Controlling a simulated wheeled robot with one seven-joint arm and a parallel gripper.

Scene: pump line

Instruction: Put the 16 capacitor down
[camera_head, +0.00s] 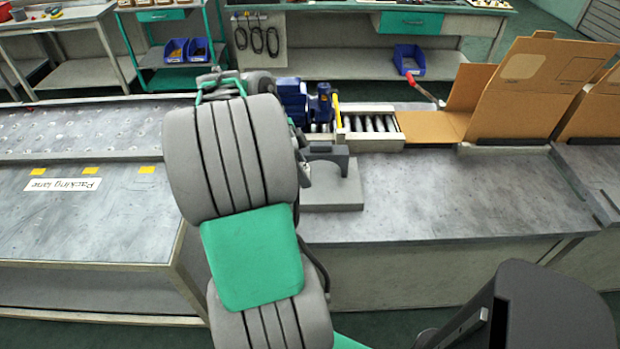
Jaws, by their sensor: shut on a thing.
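My gripper is not in view; my own grey and green arm fills the left middle of the head view and covers the area behind it. No 16 capacitor can be made out. A grey stand with a curved cradle top (328,158) sits on the bench just right of my arm, its left side partly hidden. A blue motor-like unit (292,102) stands behind it, next to the rollers.
A short roller track (372,123) leads right to an open cardboard box (535,90). The grey bench top (440,200) is clear in front of it. The packing lane table (90,225) at left is bare apart from its label and yellow marks. Blue bins (409,59) stand on rear shelves.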

